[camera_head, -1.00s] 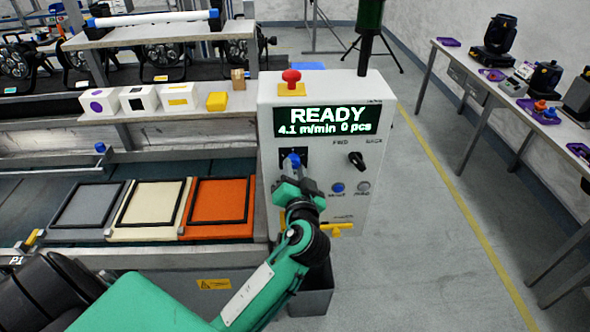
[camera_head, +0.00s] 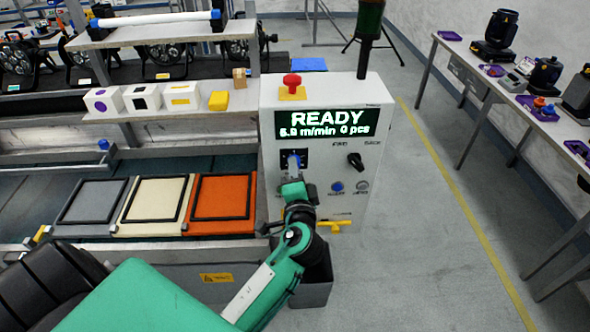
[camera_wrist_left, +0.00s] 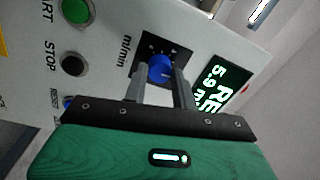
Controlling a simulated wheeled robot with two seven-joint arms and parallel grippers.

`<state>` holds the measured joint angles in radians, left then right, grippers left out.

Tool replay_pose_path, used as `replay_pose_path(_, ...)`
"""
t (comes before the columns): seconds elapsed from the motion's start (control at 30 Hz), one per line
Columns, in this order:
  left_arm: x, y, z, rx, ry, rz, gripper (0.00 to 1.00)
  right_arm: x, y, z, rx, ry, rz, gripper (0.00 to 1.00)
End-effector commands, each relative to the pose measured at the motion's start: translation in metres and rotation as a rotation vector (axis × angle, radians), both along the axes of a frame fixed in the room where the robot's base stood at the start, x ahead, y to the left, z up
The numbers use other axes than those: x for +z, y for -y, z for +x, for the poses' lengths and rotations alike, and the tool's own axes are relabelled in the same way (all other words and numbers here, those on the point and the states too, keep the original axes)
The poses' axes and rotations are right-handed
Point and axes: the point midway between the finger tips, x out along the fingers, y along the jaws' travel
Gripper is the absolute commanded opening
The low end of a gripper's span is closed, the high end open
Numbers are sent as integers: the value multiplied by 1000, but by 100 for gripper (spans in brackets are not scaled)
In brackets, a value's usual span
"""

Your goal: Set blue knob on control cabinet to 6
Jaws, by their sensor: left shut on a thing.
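The control cabinet (camera_head: 350,210) stands right of the conveyor. Its lit display (camera_head: 325,124) reads READY, 5.9 m/min, 0 pcs. The blue knob (camera_wrist_left: 160,69) sits on a dark square plate (camera_wrist_left: 149,48) labelled m/min in the left wrist view. My left gripper (camera_head: 292,165) reaches the cabinet front, mostly hiding the knob in the head view. Its two grey fingers are shut on the knob, one on each side, in the left wrist view (camera_wrist_left: 160,78). My right gripper is not in view.
A red mushroom button (camera_head: 292,80) tops the cabinet. A black selector (camera_head: 355,160) sits right of the knob. The green START (camera_wrist_left: 77,11) and black STOP (camera_wrist_left: 73,64) buttons are close to my fingers. A yellow handle (camera_head: 336,226) is lower down.

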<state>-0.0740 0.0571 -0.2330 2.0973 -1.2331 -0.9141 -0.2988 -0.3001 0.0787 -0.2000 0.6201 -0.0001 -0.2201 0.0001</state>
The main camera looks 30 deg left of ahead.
Motion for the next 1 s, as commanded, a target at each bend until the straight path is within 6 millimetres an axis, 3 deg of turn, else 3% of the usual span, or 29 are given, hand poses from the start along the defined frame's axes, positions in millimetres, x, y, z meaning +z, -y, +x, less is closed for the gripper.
replay_pose_path(0.53,1,0,0,-1,-13,24,4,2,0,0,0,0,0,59)
replay_pose_path(0.57,1,0,0,-1,-13,24,29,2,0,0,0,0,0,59)
replay_pose_path(0.67,1,0,0,-1,-13,24,48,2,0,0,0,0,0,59)
replay_pose_path(1.0,-1,2,-2,-2,-15,23,49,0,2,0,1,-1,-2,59)
